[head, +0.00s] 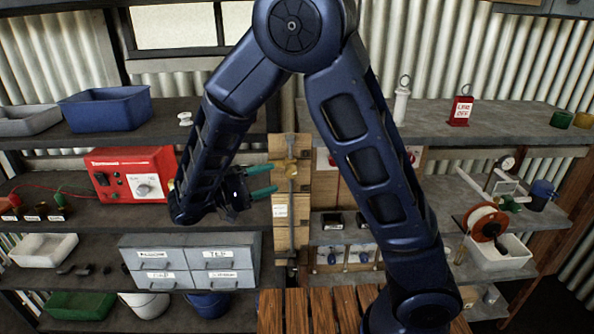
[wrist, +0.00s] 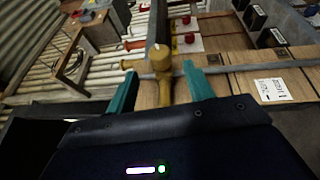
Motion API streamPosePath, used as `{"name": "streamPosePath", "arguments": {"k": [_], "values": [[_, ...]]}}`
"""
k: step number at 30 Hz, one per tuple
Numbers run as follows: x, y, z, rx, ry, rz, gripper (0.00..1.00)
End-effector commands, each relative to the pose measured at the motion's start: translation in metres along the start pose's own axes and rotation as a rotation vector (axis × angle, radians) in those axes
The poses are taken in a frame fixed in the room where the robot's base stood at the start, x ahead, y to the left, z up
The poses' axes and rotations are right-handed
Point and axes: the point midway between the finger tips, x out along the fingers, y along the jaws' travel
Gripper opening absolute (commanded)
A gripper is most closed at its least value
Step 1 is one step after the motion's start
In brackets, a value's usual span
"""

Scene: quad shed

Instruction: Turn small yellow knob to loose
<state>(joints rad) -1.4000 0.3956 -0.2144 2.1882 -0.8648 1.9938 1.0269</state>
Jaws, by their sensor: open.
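A yellow fitting (head: 290,170) sits on a thin upright grey rod (head: 292,215) in front of a wooden board (head: 306,200), at the middle of the head view. In the wrist view the yellow fitting (wrist: 160,58) has a rounded block, and smaller yellow pieces stick out on its left. I cannot tell which piece is the small knob, or its setting. My gripper (head: 276,181) is open, its teal fingers pointing right at the fitting. In the wrist view the fingers of my gripper (wrist: 158,78) lie either side of the yellow part, with no clear contact.
A red instrument box (head: 130,172) stands left of my arm on the middle shelf. A grey drawer cabinet (head: 190,262) is below. Red knobs (wrist: 188,38) on white plates lie beyond the fitting in the wrist view. A paper label (head: 280,211) is on the board.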

Motion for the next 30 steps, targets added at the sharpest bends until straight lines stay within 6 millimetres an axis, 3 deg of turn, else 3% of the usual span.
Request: {"name": "streamPosePath", "arguments": {"k": [9, 15, 21, 30], "values": [[0.054, 0.000, 0.000, 0.000, -0.001, -0.001, 0.52], [0.080, 0.000, 0.000, 0.000, 0.000, -0.002, 0.52], [0.091, 0.000, 0.000, -0.001, 0.002, -0.001, 0.52], [0.092, 0.000, 0.000, -0.001, 0.002, -0.001, 0.50]]}}
